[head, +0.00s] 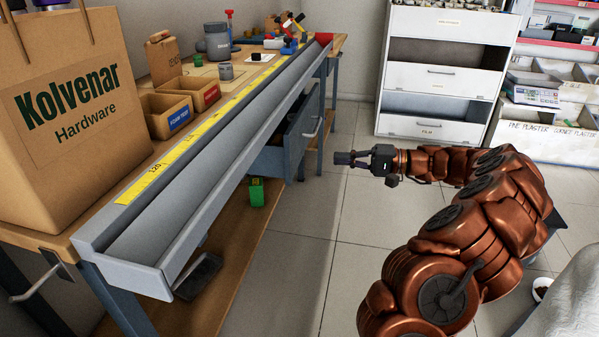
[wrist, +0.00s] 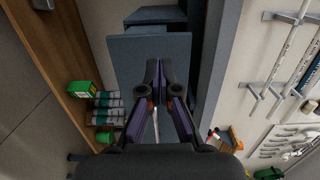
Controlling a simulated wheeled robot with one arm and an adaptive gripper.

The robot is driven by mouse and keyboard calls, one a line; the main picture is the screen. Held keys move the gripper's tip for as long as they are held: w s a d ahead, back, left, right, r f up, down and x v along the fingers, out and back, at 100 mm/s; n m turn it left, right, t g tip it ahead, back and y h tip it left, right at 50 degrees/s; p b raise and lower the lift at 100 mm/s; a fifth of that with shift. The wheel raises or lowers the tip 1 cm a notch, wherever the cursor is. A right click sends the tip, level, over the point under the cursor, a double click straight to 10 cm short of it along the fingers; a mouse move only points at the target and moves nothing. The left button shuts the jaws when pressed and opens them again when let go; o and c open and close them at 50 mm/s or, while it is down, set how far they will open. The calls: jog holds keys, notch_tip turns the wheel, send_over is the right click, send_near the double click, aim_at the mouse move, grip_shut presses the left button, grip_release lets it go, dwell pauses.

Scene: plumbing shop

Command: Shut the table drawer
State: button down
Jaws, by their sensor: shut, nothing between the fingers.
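The table drawer (head: 301,137) is a blue-grey box under the workbench (head: 225,215). It is pulled out, and its dark inside shows above the front panel, which carries a pale bar handle (head: 313,128). My gripper (head: 340,158) is to the right of the drawer front, pointing left towards it, apart from it in the head view. In the wrist view the fingers of my gripper (wrist: 159,72) are together and empty, in front of the blue-grey drawer panel (wrist: 120,62). The fingers hide part of the panel there.
A long grey trough (head: 190,210) runs along the bench edge above the drawer. A green box (head: 257,191) and several cans (wrist: 107,105) sit on the lower shelf. A white drawer cabinet (head: 440,75) stands at the back. The tiled floor between is clear.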

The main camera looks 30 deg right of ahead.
aim_at(293, 155)
jog(key=d+f+t, duration=0.1)
jog(key=d+f, duration=0.2)
jog(key=d, duration=0.1)
jog(key=shift+m+h, duration=0.3)
jog(key=shift+m, duration=0.1)
jog(key=b+x, duration=0.2)
jog(key=x, duration=0.4)
jog(key=b+x, duration=0.3)
jog(key=x, duration=0.3)
jog(key=shift+w+a+r, duration=0.25)
jog(key=shift+w+a, duration=0.05)
jog(key=shift+w+a+r+b, duration=0.15)
jog(key=shift+w+a+b, duration=0.15)
jog(key=shift+w+a, duration=0.15)
